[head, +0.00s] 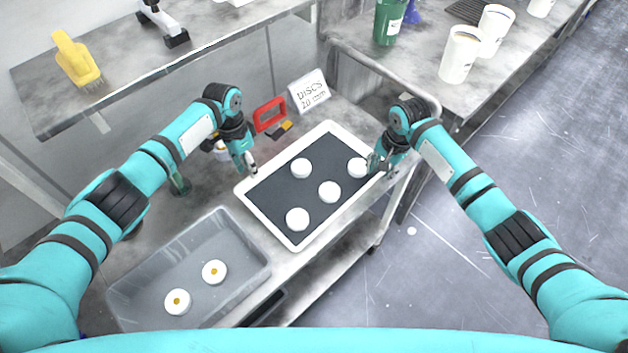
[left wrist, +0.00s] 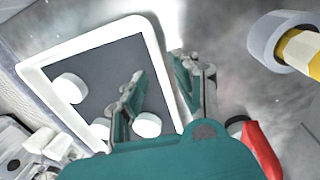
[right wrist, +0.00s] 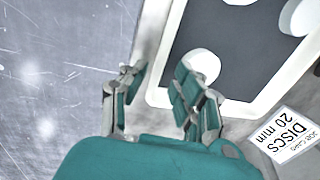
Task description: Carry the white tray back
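The white tray (head: 270,225), with a dark liner, lies on the metal worktop and holds several white discs (head: 330,192). My left gripper (head: 247,168) is at its left rim. In the left wrist view the left fingers (left wrist: 160,85) are apart, one over the dark liner, one outside the rim (left wrist: 158,55). My right gripper (head: 378,163) is at the opposite rim, close to a disc (head: 357,168). In the right wrist view its fingers (right wrist: 158,82) are apart on either side of the rim (right wrist: 160,60). I cannot tell how deep the fingers reach.
A grey translucent bin (head: 240,250) with two orange-centred white discs (head: 214,271) stands at the front left. Behind the tray are a red-handled tool (head: 270,114) and a "DISCS 20 mm" card (head: 309,91). A bench with white cups (head: 459,55) stands at the back right.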

